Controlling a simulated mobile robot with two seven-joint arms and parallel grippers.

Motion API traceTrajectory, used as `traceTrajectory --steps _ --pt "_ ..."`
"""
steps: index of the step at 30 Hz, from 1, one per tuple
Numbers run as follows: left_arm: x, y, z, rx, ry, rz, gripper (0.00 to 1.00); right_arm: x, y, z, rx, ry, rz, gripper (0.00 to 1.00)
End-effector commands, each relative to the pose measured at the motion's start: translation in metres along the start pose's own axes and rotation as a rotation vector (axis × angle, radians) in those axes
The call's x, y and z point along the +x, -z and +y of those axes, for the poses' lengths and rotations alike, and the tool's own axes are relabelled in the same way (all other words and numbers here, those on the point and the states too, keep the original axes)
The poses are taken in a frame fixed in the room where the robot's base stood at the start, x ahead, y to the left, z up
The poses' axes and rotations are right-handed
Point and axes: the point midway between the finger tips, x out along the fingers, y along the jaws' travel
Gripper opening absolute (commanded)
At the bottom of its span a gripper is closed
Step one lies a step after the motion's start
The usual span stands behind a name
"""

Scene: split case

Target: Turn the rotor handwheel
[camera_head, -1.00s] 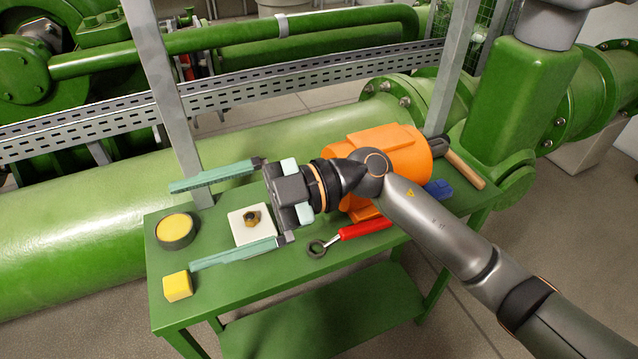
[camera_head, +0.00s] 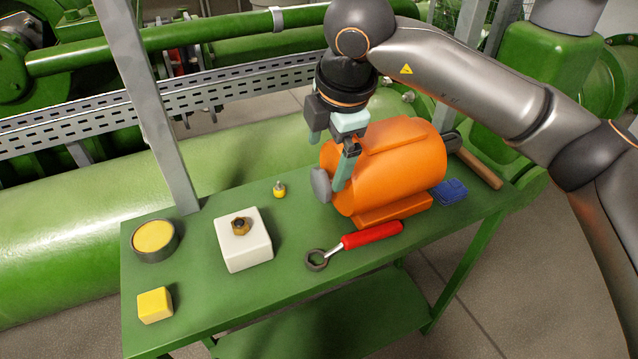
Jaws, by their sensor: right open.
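An orange motor-like case (camera_head: 400,165) lies on the green bench. A grey disc, which looks like the rotor handwheel (camera_head: 320,185), sits on its left end. My right gripper (camera_head: 327,164) points down over that end, open, its two teal fingers apart. One fingertip is in front of the case's left end, close beside the disc; the other is higher and further back. I cannot tell whether either touches the disc. The right arm comes in from the right, above the case. My left gripper is not in view.
The green bench (camera_head: 200,300) also holds a white block with a brass nut (camera_head: 245,250), a round tin (camera_head: 155,240), a yellow block (camera_head: 155,305), a red-handled wrench (camera_head: 370,236), a small yellow item (camera_head: 279,190), a blue block (camera_head: 450,191) and a hammer (camera_head: 475,165). A grey post (camera_head: 150,110) stands behind.

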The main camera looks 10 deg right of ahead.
Motion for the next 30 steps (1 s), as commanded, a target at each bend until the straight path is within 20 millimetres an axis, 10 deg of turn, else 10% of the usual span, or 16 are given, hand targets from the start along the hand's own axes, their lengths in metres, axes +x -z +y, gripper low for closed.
traceTrajectory --steps 12,26,30 --pt "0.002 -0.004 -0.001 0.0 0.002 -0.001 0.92 0.079 0.002 -0.001 -0.003 0.002 0.004 1.0" --pt "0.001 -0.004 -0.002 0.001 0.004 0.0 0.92 0.092 0.002 0.0 -0.004 0.001 0.004 1.0" --pt "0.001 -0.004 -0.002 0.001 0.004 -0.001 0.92 0.092 0.002 0.0 -0.004 0.0 0.005 0.85"
